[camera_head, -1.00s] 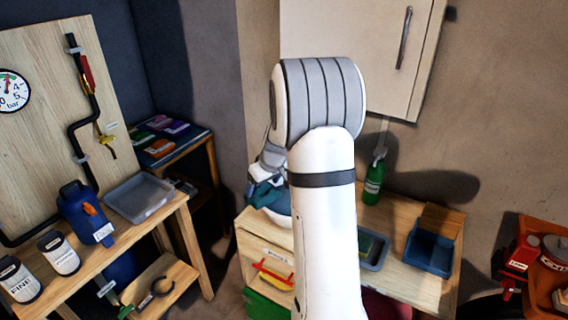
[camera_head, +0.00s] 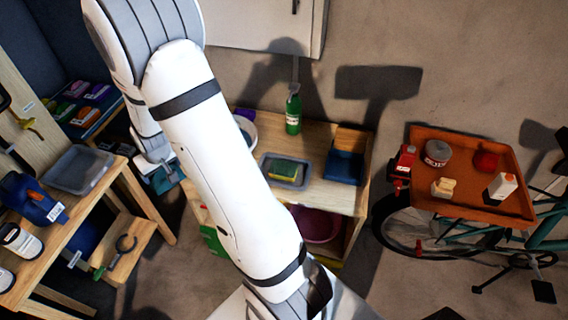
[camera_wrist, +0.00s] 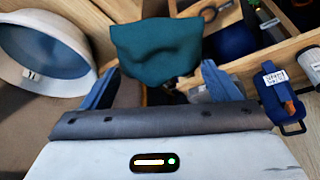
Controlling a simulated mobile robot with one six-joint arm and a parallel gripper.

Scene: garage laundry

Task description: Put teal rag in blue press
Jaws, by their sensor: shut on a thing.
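My gripper (camera_head: 152,168) is shut on the teal rag (camera_wrist: 155,48), which hangs between its blue fingers in the wrist view. The rag also shows as a small teal patch (camera_head: 168,183) in the head view, partly hidden by my wrist. It is held in the air between the left workbench and the middle bench. A blue open box (camera_head: 344,166) with a wooden back stands on the right of the middle bench, well away from the rag. I cannot tell whether this box is the blue press.
A white basin (camera_wrist: 40,45) is beside my gripper. On the middle bench are a green bottle (camera_head: 293,112) and a grey tray (camera_head: 284,170). An orange tray (camera_head: 465,205) is at the right.

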